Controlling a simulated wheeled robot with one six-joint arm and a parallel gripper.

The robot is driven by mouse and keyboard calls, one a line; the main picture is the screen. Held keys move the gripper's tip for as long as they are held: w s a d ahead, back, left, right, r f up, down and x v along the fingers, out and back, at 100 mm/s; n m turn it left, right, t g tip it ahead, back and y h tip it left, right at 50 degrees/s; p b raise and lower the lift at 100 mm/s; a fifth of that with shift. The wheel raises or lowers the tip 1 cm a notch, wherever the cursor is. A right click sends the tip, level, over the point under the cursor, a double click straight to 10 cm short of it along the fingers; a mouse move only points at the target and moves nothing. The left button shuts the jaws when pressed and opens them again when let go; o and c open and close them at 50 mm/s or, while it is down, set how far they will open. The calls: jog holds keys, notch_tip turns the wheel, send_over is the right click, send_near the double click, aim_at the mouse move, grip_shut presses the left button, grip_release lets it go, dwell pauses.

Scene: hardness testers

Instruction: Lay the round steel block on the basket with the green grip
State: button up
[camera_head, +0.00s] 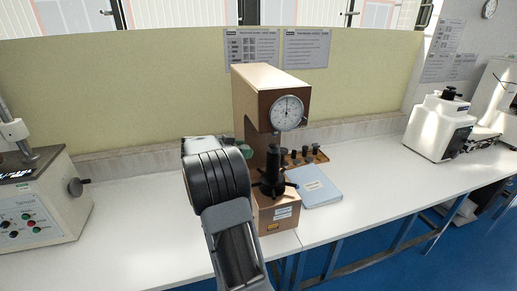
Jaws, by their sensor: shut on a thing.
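My arm (220,185) rises from the bottom middle, and its dark rounded wrist covers part of the bench left of the brown hardness tester (272,90). My gripper's fingers are hidden behind this wrist, so what they hold does not show. A small green part (244,158) shows between the wrist and the tester. A greenish edge (196,142) shows just above the wrist. I cannot tell whether either belongs to the basket with the green grip. I cannot make out the round steel block.
The tester carries a dial and a black spindle with handles (273,178). Right of it lie a blue-grey booklet (315,188) and a tray of small dark parts (306,157). Another machine (35,205) stands left, a white one (438,125) right.

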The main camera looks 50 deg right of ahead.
jog(key=w+a+f+n+t+y, duration=0.2)
jog(key=w+a+f+n+t, duration=0.45)
jog(key=a+f+t, duration=0.2)
jog(key=w+a+f+n+t+y, duration=0.1)
jog(key=w+a+f+n+t, duration=0.4)
jog(key=a+f+n+t, duration=0.4)
jog(key=s+a+f+n+t+y, duration=0.1)
jog(key=s+a+f+n+y, duration=0.2)
jog(key=a+f, duration=0.5)
jog(key=s+a+f+n+t+y, duration=0.2)
jog(key=s+a+f+n+y, duration=0.2)
jog(key=a, duration=0.9)
notch_tip(320, 180, down, 4)
jog(key=s+y, duration=0.1)
jog(key=y, duration=0.2)
jog(key=shift+s+a, duration=0.15)
jog(key=shift+s, duration=0.2)
jog(key=shift+r+n, duration=0.1)
jog(key=shift+n, duration=0.15)
